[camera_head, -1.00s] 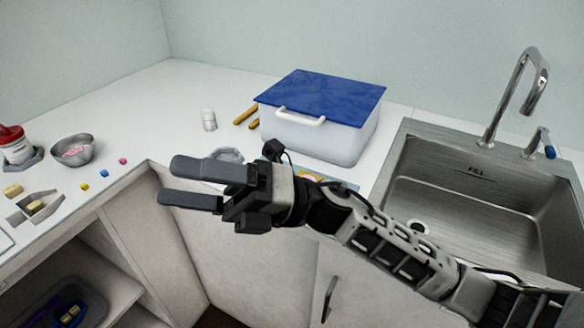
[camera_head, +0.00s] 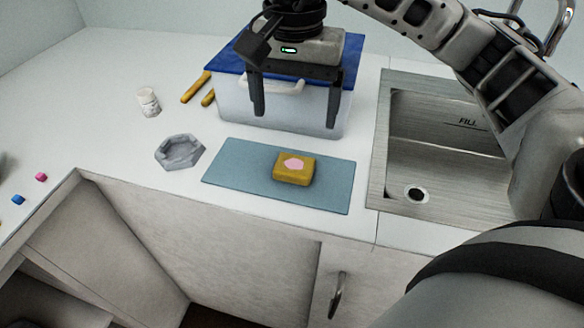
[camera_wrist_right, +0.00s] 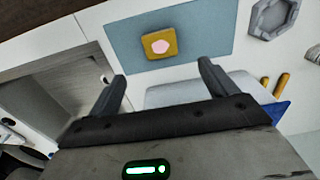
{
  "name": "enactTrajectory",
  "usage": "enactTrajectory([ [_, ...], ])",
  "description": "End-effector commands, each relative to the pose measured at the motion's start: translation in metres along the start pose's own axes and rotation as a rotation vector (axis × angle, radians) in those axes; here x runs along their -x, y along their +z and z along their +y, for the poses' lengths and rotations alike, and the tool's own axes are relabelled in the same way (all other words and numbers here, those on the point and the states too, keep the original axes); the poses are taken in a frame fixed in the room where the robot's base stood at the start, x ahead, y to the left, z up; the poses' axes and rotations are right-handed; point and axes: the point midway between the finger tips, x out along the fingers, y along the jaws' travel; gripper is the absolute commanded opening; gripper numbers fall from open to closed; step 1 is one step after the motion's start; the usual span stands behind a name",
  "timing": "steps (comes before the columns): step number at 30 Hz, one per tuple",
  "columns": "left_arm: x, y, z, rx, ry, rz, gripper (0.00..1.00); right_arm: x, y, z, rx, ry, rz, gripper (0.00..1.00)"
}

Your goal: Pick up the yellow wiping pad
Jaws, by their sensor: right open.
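The yellow wiping pad (camera_head: 294,168) lies on a flat blue-grey mat (camera_head: 232,178) on the white counter. It has a pink patch on top. The pad also shows in the right wrist view (camera_wrist_right: 172,50), ahead of the fingers and lying on the mat (camera_wrist_right: 208,14). My right gripper (camera_head: 295,120) is open and empty, with its fingers pointing down in front of the lidded box, behind and above the pad. It also shows in the right wrist view (camera_wrist_right: 160,85), its two fingers wide apart. My left gripper is not in view.
A white box (camera_head: 232,108) with a blue lid stands behind the mat. The steel sink (camera_head: 380,155) is to the right. A grey hexagonal tray (camera_head: 180,152), a small white bottle (camera_head: 148,103) and yellow-brown sticks (camera_head: 194,88) are to the left. The counter's front edge is close to the mat.

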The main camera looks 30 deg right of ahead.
Motion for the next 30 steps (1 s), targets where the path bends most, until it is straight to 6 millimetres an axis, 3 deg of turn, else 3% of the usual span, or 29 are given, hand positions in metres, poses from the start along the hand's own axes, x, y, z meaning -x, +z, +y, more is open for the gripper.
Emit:
enactTrajectory([
  [1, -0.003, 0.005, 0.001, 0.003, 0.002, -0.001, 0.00, -0.017, 0.002, 0.001, 0.002, 0.003, -0.006, 0.85],
  [6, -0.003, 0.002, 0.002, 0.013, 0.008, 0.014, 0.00, -0.046, 0.001, 0.000, -0.001, 0.001, -0.006, 0.85],
  [14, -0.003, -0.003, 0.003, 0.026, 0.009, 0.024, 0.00, -0.064, 0.001, 0.000, -0.001, -0.001, -0.004, 0.85],
  [24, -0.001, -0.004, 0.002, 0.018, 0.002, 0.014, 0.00, -0.109, 0.000, 0.001, -0.001, -0.001, -0.004, 0.85],
  [30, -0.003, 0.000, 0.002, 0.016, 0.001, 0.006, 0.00, -0.113, -0.001, 0.001, -0.001, -0.003, -0.003, 0.85],
])
